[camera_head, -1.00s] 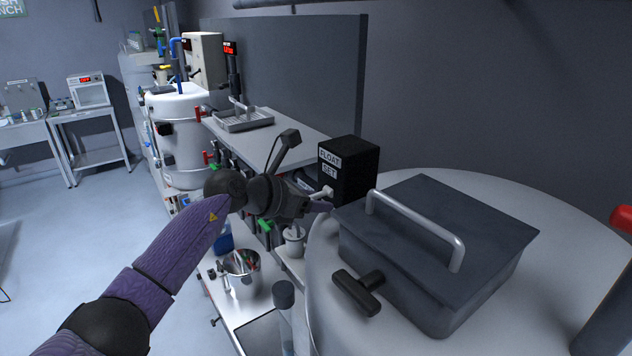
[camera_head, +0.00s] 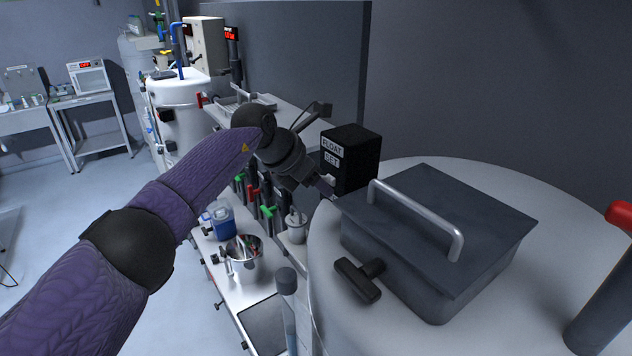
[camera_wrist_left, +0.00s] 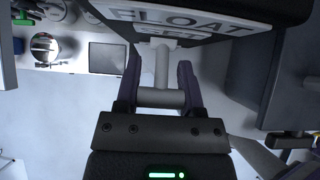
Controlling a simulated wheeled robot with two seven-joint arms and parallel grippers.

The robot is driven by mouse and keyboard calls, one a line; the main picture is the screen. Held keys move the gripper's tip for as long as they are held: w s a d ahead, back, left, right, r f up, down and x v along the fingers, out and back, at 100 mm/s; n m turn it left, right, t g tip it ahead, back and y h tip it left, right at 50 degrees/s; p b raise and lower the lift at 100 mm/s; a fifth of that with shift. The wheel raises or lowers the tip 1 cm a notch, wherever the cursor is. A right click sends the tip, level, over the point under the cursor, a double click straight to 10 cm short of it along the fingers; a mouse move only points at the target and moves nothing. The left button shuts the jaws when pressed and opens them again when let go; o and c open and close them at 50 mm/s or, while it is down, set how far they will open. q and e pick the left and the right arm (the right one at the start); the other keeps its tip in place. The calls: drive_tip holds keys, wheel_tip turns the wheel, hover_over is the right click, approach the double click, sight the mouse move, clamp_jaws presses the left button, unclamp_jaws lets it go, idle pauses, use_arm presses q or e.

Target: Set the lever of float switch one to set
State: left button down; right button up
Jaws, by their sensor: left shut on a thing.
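The float switch (camera_head: 356,160) is a black box with white FLOAT and SET labels, standing behind the dark lidded hatch in the head view. Its underside and labels show at the top of the left wrist view (camera_wrist_left: 200,18). Its pale grey lever (camera_wrist_left: 162,68) has a stem coming out of the box and a crossbar at its end. My left gripper (camera_head: 326,188) is at the box's label side. In the left wrist view its two purple fingers (camera_wrist_left: 159,88) are shut on the lever's crossbar, one at each end. The lever is mostly hidden in the head view. My right gripper is out of view.
The dark hatch box (camera_head: 440,230) with a bar handle and black T-knob (camera_head: 358,280) stands close on the right, on a pale round vessel top (camera_head: 530,300). A lower bench with a metal pot (camera_head: 243,262) lies below my left arm. A red-capped post (camera_head: 606,290) stands far right.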

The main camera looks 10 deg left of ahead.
use_arm(q)
drive_tip(key=shift+r, duration=0.15)
drive_tip(key=shift+c, duration=1)
unclamp_jaws()
drive_tip(key=shift+a, duration=0.1)
drive_tip(key=b+v, duration=0.4)
drive_tip(key=v, duration=0.5)
drive_tip(key=shift+s+r, duration=0.15)
drive_tip(key=shift+r, duration=0.2)
drive_tip(key=shift+a, duration=0.1)
